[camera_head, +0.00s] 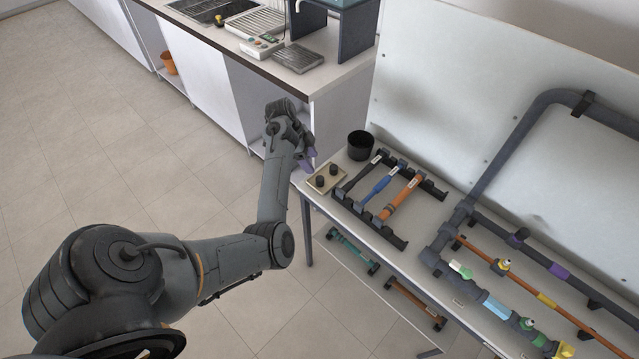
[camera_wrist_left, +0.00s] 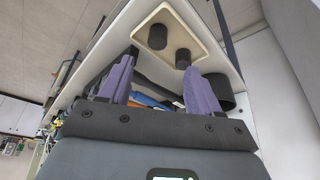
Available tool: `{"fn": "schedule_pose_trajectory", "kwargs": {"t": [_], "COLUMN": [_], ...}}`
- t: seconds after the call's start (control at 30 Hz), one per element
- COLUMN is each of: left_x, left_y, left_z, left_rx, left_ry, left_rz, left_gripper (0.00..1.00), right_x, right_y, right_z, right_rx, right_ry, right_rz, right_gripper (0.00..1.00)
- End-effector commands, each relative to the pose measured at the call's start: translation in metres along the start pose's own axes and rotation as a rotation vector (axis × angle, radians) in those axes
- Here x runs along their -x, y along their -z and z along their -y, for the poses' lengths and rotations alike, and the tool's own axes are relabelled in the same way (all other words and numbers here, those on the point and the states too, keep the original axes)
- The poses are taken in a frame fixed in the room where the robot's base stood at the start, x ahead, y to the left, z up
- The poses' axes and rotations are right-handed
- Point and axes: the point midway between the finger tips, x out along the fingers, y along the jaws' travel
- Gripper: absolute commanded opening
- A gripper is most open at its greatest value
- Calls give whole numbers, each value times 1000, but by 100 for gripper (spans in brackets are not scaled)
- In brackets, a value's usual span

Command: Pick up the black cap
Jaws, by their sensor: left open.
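Two black caps stand on a small beige tray (camera_head: 316,189) at the table's near left corner. One cap (camera_head: 320,181) is nearer and the other cap (camera_head: 333,169) is farther back. In the left wrist view the caps (camera_wrist_left: 157,37) and (camera_wrist_left: 183,59) show beyond the fingers, on the tray (camera_wrist_left: 192,22). My left gripper (camera_head: 308,161), with purple fingers, is just left of the tray at the table's edge. It is open and empty in the wrist view (camera_wrist_left: 161,62), apart from both caps. My right gripper is not in view.
A black cup (camera_head: 361,145) stands behind the tray. A black rack (camera_head: 397,238) holding several coloured tubes lies to the right. Dark pipework (camera_head: 510,150) runs along the white board. A counter (camera_head: 335,70) with a scale stands behind my left arm.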

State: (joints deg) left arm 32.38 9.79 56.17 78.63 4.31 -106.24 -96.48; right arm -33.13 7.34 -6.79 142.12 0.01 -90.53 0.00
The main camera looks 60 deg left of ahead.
Motion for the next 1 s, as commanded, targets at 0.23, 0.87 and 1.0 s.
{"fn": "schedule_pose_trajectory", "kwargs": {"t": [0.23, 0.87, 1.0], "left_x": [-28, -82, -83], "left_y": [-1, -1, -1], "left_z": [-1, -4, -4], "left_rx": [-1, -2, -1], "left_ry": [-2, -1, -1], "left_rz": [2, 3, 3], "left_gripper": [63, 63, 63], "right_x": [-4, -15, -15], "right_y": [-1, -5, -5], "right_z": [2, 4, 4], "right_rx": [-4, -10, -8], "right_ry": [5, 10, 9], "right_rz": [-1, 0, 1], "right_gripper": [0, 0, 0]}}
